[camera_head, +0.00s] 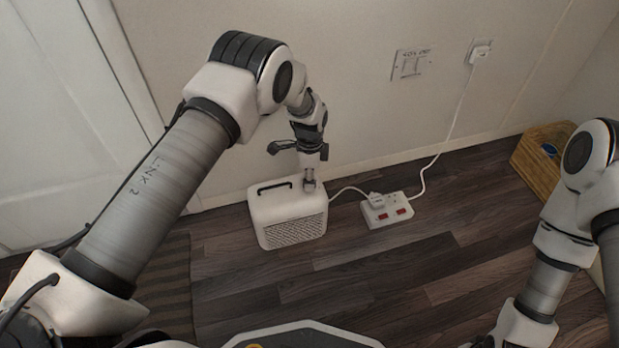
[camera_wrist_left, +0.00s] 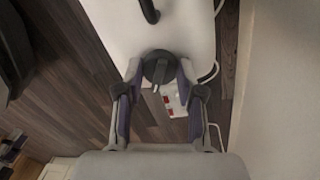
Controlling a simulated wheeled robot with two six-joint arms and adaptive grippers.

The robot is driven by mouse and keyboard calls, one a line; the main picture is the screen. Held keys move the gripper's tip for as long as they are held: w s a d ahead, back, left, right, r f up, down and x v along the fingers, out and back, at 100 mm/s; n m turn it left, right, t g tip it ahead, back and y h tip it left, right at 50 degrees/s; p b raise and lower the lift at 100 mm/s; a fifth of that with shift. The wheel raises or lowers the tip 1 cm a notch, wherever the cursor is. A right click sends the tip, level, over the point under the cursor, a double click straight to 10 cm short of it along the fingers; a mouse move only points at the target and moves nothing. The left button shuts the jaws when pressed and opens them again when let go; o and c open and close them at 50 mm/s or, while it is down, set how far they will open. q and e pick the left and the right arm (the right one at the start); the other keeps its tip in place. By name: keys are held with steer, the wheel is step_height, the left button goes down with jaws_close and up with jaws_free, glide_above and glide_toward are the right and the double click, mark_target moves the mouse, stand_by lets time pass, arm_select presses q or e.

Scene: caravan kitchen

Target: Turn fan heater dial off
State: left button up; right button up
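The fan heater (camera_head: 285,222) is a white box with a dark carry handle and a front grille, standing on the floor by the wall. Its dark grey dial (camera_wrist_left: 157,68) is on the top face, with a pale pointer mark. My left gripper (camera_head: 309,180) points down at the right end of the heater's top and hides most of the dial in the head view. In the left wrist view, my left gripper (camera_wrist_left: 158,72) has one finger on each side of the dial, with what look like narrow gaps. My right gripper is outside the frames.
A white power strip (camera_head: 388,210) with red switches lies right of the heater, with cables to the heater and a wall socket (camera_head: 480,50). A wicker basket (camera_head: 540,165) stands at the right. The wall is close behind the heater; the floor in front is clear.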

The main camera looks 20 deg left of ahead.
arm_select(q)
steer(key=shift+r+n+p, duration=0.15)
steer(key=shift+n+p, duration=0.95)
steer(key=n+p, duration=0.1)
steer(key=n, duration=0.1)
steer(key=shift+s+n+p, duration=0.1)
steer(key=shift+n+p, duration=0.2)
steer(key=shift+p, duration=0.05)
steer(key=n+p, duration=0.1)
steer(key=n, duration=0.2)
steer(key=shift+a+n+h+p, duration=0.1)
steer(key=shift+n+h+p, duration=0.2)
steer(key=n+p, duration=0.1)
steer(key=n, duration=0.2)
steer(key=shift+n+t, duration=0.4)
steer(key=n+p, duration=0.1)
steer(key=n, duration=0.2)
steer(key=shift+s+n, duration=0.1)
steer(key=shift+n, duration=0.2)
steer(key=n, duration=0.2)
steer(key=shift+n, duration=0.3)
steer(key=n, duration=0.5)
steer(key=shift+s+f+n+t, duration=0.1)
steer(key=shift+f+n+t, duration=0.1)
steer(key=shift+n+t, duration=0.15)
